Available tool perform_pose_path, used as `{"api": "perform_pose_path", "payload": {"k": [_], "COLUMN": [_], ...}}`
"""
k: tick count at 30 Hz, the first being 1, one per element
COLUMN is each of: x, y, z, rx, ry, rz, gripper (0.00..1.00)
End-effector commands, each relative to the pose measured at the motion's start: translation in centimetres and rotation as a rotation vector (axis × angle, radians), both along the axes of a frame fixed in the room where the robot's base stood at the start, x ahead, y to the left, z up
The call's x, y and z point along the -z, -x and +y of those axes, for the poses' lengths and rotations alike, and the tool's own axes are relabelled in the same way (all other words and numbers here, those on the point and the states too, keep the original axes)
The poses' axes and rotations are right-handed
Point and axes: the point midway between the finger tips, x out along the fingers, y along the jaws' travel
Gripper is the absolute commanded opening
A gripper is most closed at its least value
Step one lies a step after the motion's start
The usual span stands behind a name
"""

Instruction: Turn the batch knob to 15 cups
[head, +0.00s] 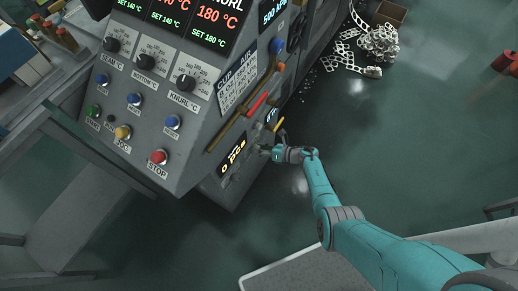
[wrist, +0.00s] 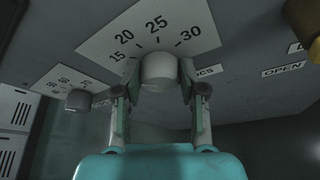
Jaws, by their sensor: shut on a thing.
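The batch knob (wrist: 160,68) is a pale round knob in the middle of the wrist view. Its white scale plate (wrist: 100,42) reads 15, 20, 25 and 30 in an arc above it. I cannot make out a pointer on the knob, so its setting is unclear. My gripper (wrist: 160,88) has one finger on each side of the knob and is shut on it. In the head view my gripper (head: 270,151) is at the lower right face of the grey machine, where it hides the knob.
A smaller knob (wrist: 78,100) with its own scale is left of my gripper. An OPEN label (wrist: 284,70) and a yellow part (wrist: 304,14) are at the right. A display (head: 233,157) reading 0 pcs is beside my gripper. Floor (head: 420,130) right of the machine is mostly clear.

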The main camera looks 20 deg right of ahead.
Motion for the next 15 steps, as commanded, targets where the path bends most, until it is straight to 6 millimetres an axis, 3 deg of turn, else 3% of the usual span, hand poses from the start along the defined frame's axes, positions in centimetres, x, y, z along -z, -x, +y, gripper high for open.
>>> {"api": "perform_pose_path", "payload": {"k": [9,10,12,15], "x": [0.06,0.06,0.06,0.04], "y": [0.06,0.06,0.06,0.04], "z": [-0.02,-0.02,-0.02,-0.03], "rx": [0.001,0.001,0.001,0.001], "ry": [-0.001,-0.001,-0.001,0.000], "rz": [0.002,0.002,0.002,0.001], "gripper": [0.06,0.48,0.66,0.66]}}
